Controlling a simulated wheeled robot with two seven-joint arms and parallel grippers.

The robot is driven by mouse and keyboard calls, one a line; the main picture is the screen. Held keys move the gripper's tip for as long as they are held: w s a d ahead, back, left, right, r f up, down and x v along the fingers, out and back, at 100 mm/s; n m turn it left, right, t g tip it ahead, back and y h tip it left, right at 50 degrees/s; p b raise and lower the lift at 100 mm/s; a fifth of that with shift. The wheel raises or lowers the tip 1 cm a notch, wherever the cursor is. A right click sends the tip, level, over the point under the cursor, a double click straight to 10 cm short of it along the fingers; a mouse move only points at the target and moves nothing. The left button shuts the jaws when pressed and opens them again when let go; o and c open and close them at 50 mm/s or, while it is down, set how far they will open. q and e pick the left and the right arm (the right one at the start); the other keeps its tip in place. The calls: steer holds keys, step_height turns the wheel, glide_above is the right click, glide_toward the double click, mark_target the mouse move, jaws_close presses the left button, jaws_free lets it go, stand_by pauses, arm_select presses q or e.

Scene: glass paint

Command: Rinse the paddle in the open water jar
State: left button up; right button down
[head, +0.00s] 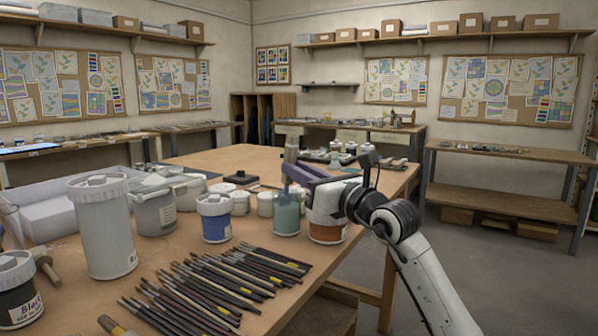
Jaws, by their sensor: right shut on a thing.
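My right gripper (290,174) is shut on the paddle (291,148), whose pale brown, blocky upper end stands upright above the fingers. The gripper is directly over a grey-green glass jar (286,214). The paddle's lower end is hidden, so I cannot tell how far it reaches into the jar. I cannot tell for sure whether this jar holds water or paint. A jar with orange-brown contents (327,233) stands just right of it, partly behind the gripper. My left gripper is not in view.
A blue-labelled lidded jar (214,218) and small white pots (265,204) stand left of the grey-green jar. A tall white-lidded jar (103,228) stands further left. Many brushes (215,283) cover the table front.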

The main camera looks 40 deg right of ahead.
mark_target(295, 143)
stand_by(3.1)
steer(key=shift+r+p, duration=0.15)
steer(key=shift+p, duration=0.15)
steer(key=shift+s+d+r+p, duration=0.1)
steer(key=shift+s+r+p, duration=0.1)
steer(key=shift+r+p, duration=0.95)
steer(key=shift+s+d+r+p, duration=0.1)
steer(key=shift+s+r+p, duration=0.1)
steer(key=shift+r+p, duration=0.9)
step_height(295, 143, up, 5)
steer(key=p, duration=0.3)
